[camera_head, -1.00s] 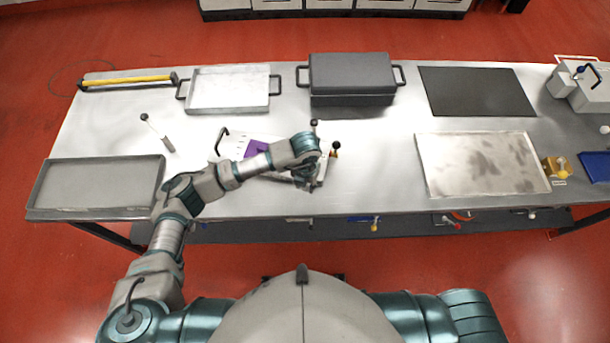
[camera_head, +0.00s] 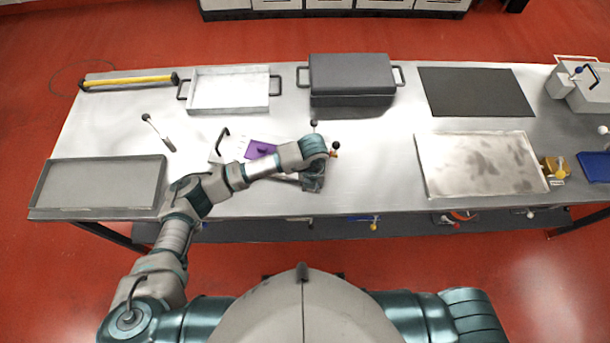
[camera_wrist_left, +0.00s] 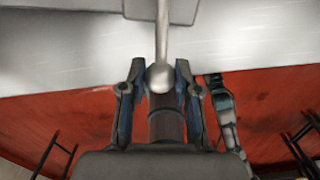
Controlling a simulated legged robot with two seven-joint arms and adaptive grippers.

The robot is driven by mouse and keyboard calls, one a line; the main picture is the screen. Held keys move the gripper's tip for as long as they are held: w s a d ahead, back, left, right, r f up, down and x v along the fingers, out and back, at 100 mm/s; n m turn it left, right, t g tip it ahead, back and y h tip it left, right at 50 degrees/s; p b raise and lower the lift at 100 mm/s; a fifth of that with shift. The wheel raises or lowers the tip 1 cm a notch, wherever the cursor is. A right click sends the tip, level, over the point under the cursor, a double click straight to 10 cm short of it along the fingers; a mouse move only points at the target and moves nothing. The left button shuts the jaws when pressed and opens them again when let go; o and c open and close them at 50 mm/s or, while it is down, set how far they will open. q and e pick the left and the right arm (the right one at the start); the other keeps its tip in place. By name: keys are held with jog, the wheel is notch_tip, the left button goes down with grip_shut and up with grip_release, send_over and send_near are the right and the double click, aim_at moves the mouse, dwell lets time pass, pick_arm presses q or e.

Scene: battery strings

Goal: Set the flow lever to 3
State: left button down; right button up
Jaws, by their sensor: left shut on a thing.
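The rod comes down from a light block (camera_wrist_left: 182,10) at the top of that view. A black knob (camera_head: 314,124) and another dark knob (camera_head: 336,145) stand beside my wrist in the head view. The scale and the lever's setting cannot be read. My right gripper is out of view.
A grey tray (camera_head: 98,187) is at the left, a stained tray (camera_head: 421,165) at the right. A lidded dark box (camera_head: 350,72) stands behind. Several small handles, one yellow (camera_head: 374,226), show below the front edge.

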pick_arm(q)
jog(key=shift+s+d+n+p, duration=0.1)
jog(key=shift+d+n+p, duration=0.2)
jog(key=shift+d+n, duration=0.6)
jog(key=shift+f+n, duration=0.1)
jog(key=shift+n, duration=0.2)
jog(key=shift+d+n+p, duration=0.3)
jog(key=shift+d+n, duration=0.5)
jog(key=shift+n, duration=0.3)
jog(key=shift+d, duration=0.15)
